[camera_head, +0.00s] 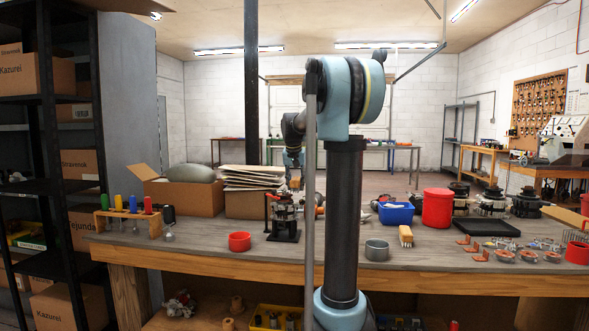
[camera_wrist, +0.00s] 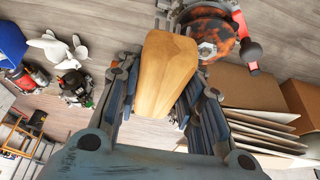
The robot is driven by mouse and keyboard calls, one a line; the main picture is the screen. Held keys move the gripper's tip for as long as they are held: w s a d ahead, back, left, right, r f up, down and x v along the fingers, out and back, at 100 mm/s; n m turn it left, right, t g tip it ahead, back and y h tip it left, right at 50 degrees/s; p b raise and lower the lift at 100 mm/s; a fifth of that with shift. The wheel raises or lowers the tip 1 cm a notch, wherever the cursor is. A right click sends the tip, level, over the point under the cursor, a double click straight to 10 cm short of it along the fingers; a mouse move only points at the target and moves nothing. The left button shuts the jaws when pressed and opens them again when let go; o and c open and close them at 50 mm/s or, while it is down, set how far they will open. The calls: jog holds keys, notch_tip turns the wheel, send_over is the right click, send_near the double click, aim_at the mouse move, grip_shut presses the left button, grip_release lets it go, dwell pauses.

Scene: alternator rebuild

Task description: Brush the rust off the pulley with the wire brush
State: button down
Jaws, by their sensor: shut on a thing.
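My gripper (camera_wrist: 165,85) is shut on the wooden handle of the wire brush (camera_wrist: 163,72) in the wrist view. The brush's far end points toward the rusty pulley, and its bristles are mostly hidden. The pulley (camera_wrist: 212,38), orange-brown with dark patches, sits just beyond and right of that end. I cannot tell whether they touch. In the head view, the fixture with the pulley (camera_head: 284,212) stands on the bench.
A blue bin (camera_head: 396,214) and red canister (camera_head: 437,208) stand farther right. Cardboard sheets (camera_head: 254,177) are stacked behind. The front bench edge is mostly clear.

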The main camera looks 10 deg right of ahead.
aim_at(295, 179)
jog(key=shift+a+r, duration=0.2)
jog(key=shift+r, duration=3.35)
